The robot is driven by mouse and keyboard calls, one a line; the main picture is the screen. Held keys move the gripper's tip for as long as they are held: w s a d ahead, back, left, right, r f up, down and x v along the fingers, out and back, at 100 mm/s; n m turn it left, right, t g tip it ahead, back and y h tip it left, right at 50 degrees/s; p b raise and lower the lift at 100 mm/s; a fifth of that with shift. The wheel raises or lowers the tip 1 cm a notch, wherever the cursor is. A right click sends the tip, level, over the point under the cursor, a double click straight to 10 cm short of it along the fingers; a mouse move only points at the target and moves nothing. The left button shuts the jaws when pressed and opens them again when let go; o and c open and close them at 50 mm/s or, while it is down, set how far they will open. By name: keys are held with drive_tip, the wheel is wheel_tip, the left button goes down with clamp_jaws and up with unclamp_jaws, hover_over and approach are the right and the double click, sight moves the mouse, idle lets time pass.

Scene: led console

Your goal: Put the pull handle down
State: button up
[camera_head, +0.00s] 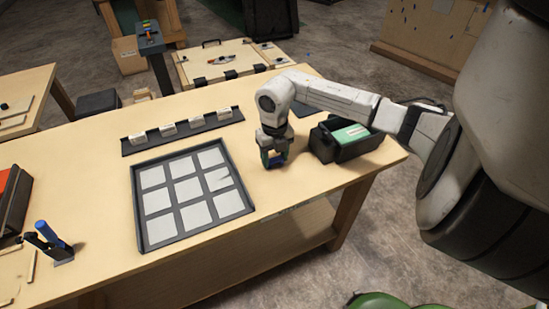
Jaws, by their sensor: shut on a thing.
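My gripper (273,154) points down over the right part of the wooden table (110,145). It is shut on a small dark and blue thing (276,161), most likely the pull handle. The fingers and wrist hide much of it. It is low, at or just above the tabletop; I cannot tell if it touches.
A dark strip with several small white blocks (184,131) lies behind the tray. A blue-topped tool (50,238) stands near the left front. Bare wood shows between tray and gripper and along the front edge. Another worktable (225,62) stands behind.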

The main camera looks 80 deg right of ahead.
sight(276, 159)
drive_tip(key=shift+r, duration=0.3)
drive_tip(key=r, duration=0.1)
drive_tip(key=r+b, duration=0.1)
drive_tip(key=shift+s+a+r, duration=0.1)
drive_tip(key=shift+s+r, duration=0.15)
drive_tip(key=shift+r, duration=0.1)
drive_tip(key=s+a+r+b, duration=0.3)
drive_tip(key=s+a+r, duration=0.4)
drive_tip(key=s+r, duration=0.2)
drive_tip(key=s, duration=0.2)
drive_tip(key=shift+s+r, duration=0.15)
drive_tip(key=shift+s, duration=0.15)
